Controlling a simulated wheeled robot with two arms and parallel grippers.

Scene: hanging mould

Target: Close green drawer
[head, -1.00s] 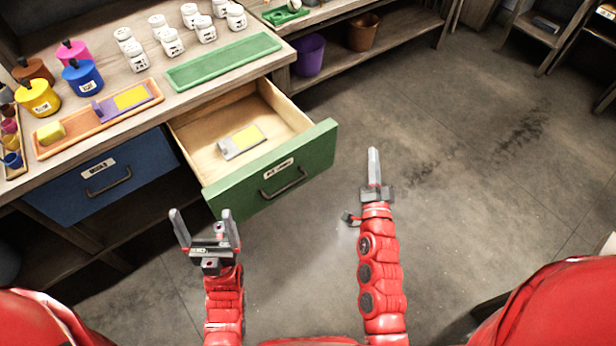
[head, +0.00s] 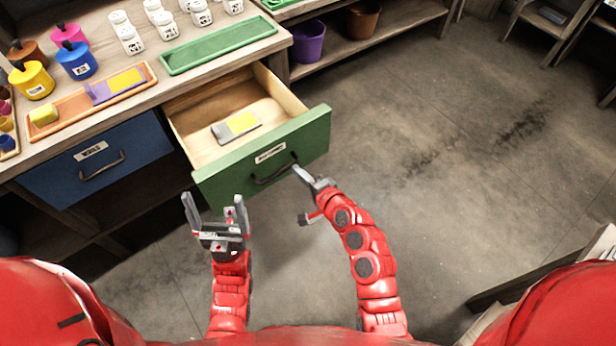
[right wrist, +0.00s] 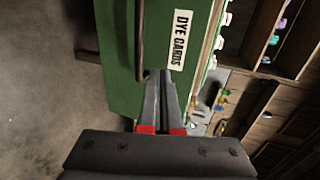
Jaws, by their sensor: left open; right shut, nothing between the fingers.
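The green drawer (head: 312,138) stands pulled out from the workbench. A yellow and grey card-like item (head: 238,126) lies inside it. Its front has a dark handle (head: 275,170) and a label, which reads "DYE CARDS" in the right wrist view (right wrist: 180,40). My right gripper (head: 301,173) is shut and empty, with its tip at the drawer front near the right end of the handle. In the right wrist view its fingertips (right wrist: 160,76) are close beside the handle; I cannot tell whether they touch. My left gripper (head: 215,205) is open and empty, below the drawer's left front corner.
A closed blue drawer (head: 70,175) is to the left. The bench top holds a green tray (head: 225,48), an orange tray (head: 60,128), paint bottles (head: 77,60) and white jars (head: 130,40). Purple (head: 308,42) and brown buckets stand on a low shelf. Floor to the right is clear.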

